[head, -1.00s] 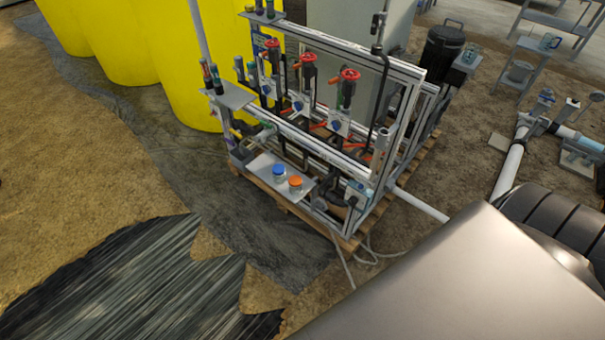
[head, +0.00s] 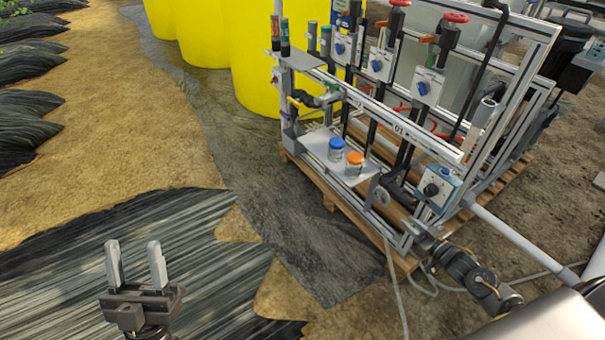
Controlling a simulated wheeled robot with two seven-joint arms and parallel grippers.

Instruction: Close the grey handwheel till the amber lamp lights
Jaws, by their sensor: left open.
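I cannot make out an amber lamp. My left gripper (head: 134,258) is open and empty, at lower left over the black sheeting, well apart from the skid. My right arm reaches in from the lower right. Its gripper end (head: 424,238) is near the skid's lower front corner, just below and right of the grey round part. Its fingers are not clear, and I cannot tell whether it touches anything.
The skid frame (head: 400,125) stands on a wooden pallet (head: 330,190). It carries red handwheels (head: 455,17) and blue knobs. A shelf (head: 318,150) holds blue-lidded (head: 336,148) and orange-lidded jars (head: 355,163). Hoses (head: 395,285) lie in front. Yellow tanks (head: 265,75) stand behind.

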